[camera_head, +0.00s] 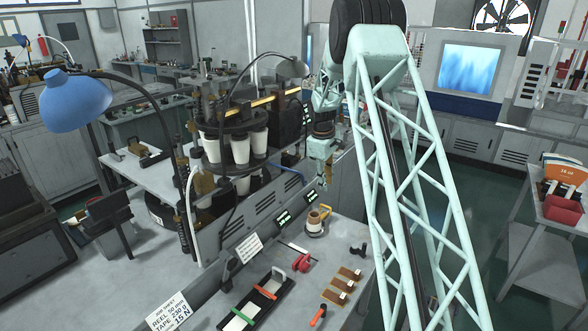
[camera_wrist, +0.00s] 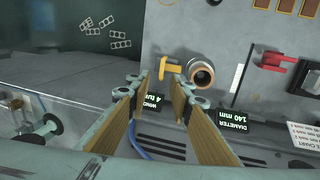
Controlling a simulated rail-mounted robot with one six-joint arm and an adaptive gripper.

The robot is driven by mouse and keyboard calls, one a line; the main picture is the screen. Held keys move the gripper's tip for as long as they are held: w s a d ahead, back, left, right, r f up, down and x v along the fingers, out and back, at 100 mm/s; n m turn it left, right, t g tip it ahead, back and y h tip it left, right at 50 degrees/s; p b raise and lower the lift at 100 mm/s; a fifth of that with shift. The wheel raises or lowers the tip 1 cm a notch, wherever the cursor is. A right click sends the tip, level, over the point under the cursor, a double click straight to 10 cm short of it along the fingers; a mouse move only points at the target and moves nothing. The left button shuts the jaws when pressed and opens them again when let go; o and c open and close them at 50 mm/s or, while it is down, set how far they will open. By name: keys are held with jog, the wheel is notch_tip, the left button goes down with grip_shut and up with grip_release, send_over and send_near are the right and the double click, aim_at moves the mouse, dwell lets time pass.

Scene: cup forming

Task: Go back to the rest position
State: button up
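My gripper (camera_head: 325,178) hangs above the right part of the bench, beside the machine with white cups. In the wrist view, the two wood-coloured fingers (camera_wrist: 163,90) of my gripper stand apart with nothing between them. A round brown-and-white roll or cup (camera_wrist: 203,74) and a yellow piece (camera_wrist: 171,69) lie on the bench beyond the fingertips, apart from them. The same group shows in the head view, with the yellow piece (camera_head: 316,233) below my gripper.
The cup machine (camera_head: 236,140) with several white cups stands left of my gripper. A low grey panel (camera_head: 255,222) with lit displays runs along the bench. Red tools (camera_head: 300,262), a black tray (camera_head: 258,305) and brown blocks (camera_head: 342,287) lie in front. A blue lamp (camera_head: 75,100) is at left.

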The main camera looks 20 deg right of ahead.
jog(key=s+a+r+m+b, duration=0.1)
jog(key=s+a+r, duration=0.35)
jog(key=r, duration=0.25)
jog(key=s+a+r+b, duration=0.2)
jog(key=s+a+r, duration=0.2)
jog(key=a+r, duration=0.3)
jog(key=s+a+r+m+t+b, duration=0.1)
jog(key=s+a+r, duration=0.45)
jog(key=s, duration=0.35)
jog(key=s+a+r+m+b, duration=0.1)
jog(key=s+a+r+b, duration=0.1)
jog(key=s+a+r, duration=0.5)
jog(key=s+a+r+m+t+y+b, duration=0.1)
jog(key=s+a, duration=0.2)
jog(key=s, duration=0.6)
jog(key=s+a+m+b, duration=0.1)
jog(key=s+a, duration=0.2)
jog(key=s, duration=0.7)
jog(key=s+a+f+b, duration=0.1)
jog(key=s+a+f, duration=0.1)
jog(key=s, duration=0.8)
jog(key=s+a+f+m+b, duration=0.1)
jog(key=s+a+f+b, duration=0.1)
jog(key=s, duration=0.8)
jog(key=shift+s+a+f+t+y, duration=0.15)
jog(key=shift+a+f+t+y, duration=0.25)
jog(key=shift+a+f, duration=0.5)
